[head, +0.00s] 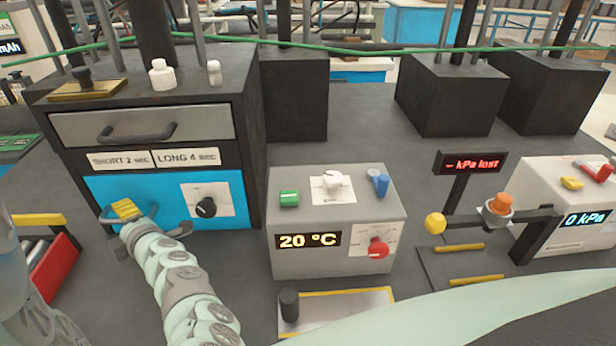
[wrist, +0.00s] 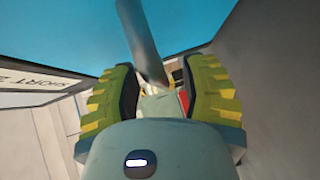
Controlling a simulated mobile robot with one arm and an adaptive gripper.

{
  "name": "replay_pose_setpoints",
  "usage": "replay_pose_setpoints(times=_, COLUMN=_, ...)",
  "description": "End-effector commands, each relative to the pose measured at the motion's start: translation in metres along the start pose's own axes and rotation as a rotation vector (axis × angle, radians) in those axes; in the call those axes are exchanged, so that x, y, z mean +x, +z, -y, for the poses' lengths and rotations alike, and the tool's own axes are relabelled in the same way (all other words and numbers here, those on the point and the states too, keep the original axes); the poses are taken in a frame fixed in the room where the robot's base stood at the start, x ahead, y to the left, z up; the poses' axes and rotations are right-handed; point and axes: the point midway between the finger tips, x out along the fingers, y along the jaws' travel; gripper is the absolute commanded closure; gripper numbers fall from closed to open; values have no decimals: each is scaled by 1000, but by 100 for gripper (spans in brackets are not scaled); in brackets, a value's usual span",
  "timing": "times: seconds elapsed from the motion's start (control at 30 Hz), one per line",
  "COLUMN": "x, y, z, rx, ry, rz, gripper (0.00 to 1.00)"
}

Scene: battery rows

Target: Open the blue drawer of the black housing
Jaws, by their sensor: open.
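The black housing (head: 250,130) stands at the left of the head view. Its blue drawer (head: 165,187) is the lower front, and it looks flush with the housing. The blue front also fills the top of the wrist view (wrist: 200,20). My gripper (head: 128,212) is at the left part of the blue front and covers much of the handle there. In the wrist view, a grey bar (wrist: 138,38), seemingly the handle, reaches between the two yellow-green finger pads of my open gripper (wrist: 165,95). Gaps show on both sides, and I cannot tell any contact.
Above is a grey drawer (head: 190,123) with a dark handle (head: 137,132). A black knob (head: 206,208) sits on the blue front's right. A grey box reading 20 °C (head: 335,185) stands right of the housing. A red tray (head: 54,268) lies left of my arm.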

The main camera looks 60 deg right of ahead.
Motion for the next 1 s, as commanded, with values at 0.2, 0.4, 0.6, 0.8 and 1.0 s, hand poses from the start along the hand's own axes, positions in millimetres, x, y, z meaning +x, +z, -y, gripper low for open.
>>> replay_pose_setpoints(times=0.2, x=3, y=-2, z=0, rx=-1, ry=0, rz=-4, gripper=57)
replay_pose_setpoints(times=0.4, x=3, y=-2, z=0, rx=0, ry=0, rz=-4, gripper=56)
replay_pose_setpoints(times=0.6, x=2, y=-1, z=0, rx=0, ry=0, rz=-3, gripper=77)
replay_pose_setpoints(times=0.8, x=2, y=-1, z=0, rx=0, ry=0, rz=-3, gripper=98)
replay_pose_setpoints(times=1.0, x=2, y=-1, z=0, rx=0, ry=0, rz=-2, gripper=100)
